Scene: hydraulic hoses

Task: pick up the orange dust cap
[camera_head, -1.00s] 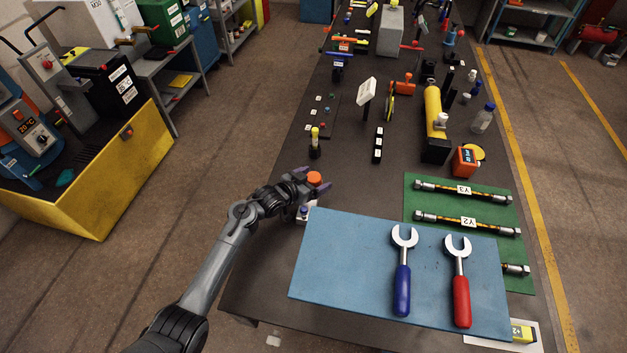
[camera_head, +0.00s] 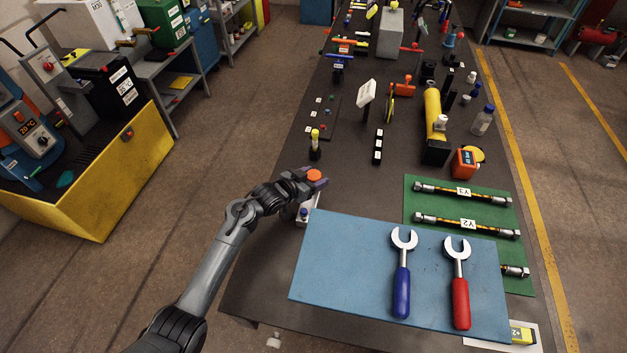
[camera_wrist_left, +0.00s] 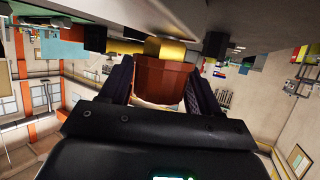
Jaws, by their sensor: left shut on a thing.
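The orange dust cap (camera_head: 314,175) is at the tip of my left gripper (camera_head: 315,180), above the left edge of the dark table. In the left wrist view the cap (camera_wrist_left: 160,80) sits between the two dark fingers of my left gripper (camera_wrist_left: 160,85), which are shut on it from both sides. The cap looks clear of the small white block (camera_head: 308,208) with a blue knob below the gripper, though the gripper hides part of that block. My right gripper is not in view.
A blue mat (camera_head: 340,260) with a blue-handled wrench (camera_head: 402,275) and a red-handled wrench (camera_head: 460,290) lies close by. A green mat (camera_head: 415,200) holds several hoses. A yellow-topped post (camera_head: 315,145) stands just beyond the gripper. Bare table lies between the post and the green mat.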

